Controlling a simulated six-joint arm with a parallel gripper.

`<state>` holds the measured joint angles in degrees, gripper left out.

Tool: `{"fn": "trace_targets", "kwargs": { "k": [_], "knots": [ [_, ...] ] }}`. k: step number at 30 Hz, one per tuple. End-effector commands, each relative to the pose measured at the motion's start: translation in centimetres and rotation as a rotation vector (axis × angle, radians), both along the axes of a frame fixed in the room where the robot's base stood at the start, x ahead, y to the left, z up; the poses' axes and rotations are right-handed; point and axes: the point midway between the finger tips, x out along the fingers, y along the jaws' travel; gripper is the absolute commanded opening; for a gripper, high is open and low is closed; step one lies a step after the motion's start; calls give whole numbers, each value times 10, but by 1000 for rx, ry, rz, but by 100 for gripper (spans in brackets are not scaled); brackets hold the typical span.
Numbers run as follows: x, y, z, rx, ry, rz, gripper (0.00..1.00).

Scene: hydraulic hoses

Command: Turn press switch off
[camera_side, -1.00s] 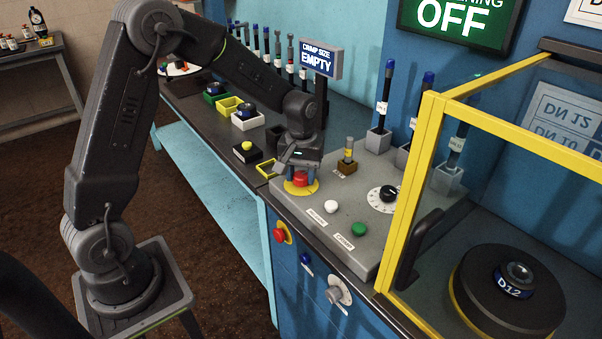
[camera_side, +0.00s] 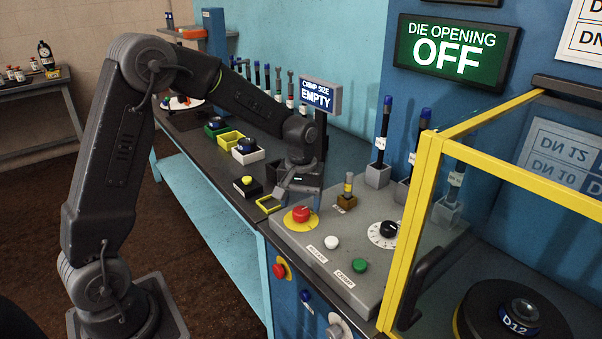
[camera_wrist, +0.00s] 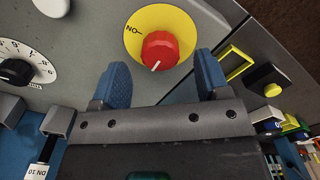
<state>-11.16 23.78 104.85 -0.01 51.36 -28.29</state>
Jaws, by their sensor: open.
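The press switch, a red knob (camera_side: 301,214) on a yellow disc (camera_side: 290,221), sits at the left end of the grey control panel (camera_side: 335,267). In the wrist view the red knob (camera_wrist: 160,51) shows a white mark pointing down and slightly left, away from the ON label at the disc's left. My gripper (camera_side: 287,199) is just behind and above the knob, clear of it. In the wrist view its two blue fingers (camera_wrist: 163,75) are apart with nothing between them, the knob lying just beyond their tips.
The panel also carries a white button (camera_side: 331,243), a green button (camera_side: 359,265) and a black dial (camera_side: 388,230). A yellow-framed guard (camera_side: 412,230) stands right. A green sign (camera_side: 455,52) reads DIE OPENING OFF. A black box with yellow button (camera_side: 248,185) is left.

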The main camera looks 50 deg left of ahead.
Motion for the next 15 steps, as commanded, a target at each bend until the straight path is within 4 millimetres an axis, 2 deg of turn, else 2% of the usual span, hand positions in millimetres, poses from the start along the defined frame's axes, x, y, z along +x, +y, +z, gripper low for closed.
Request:
{"fn": "trace_targets", "kwargs": {
  "k": [3, 9, 15],
  "knots": [
    [1, 0, 28, 1, -7, 0, 69],
    [1, 0, 73, 1, -6, 1, 69],
    [0, 0, 102, 0, -2, 1, 69]
  ]
}}
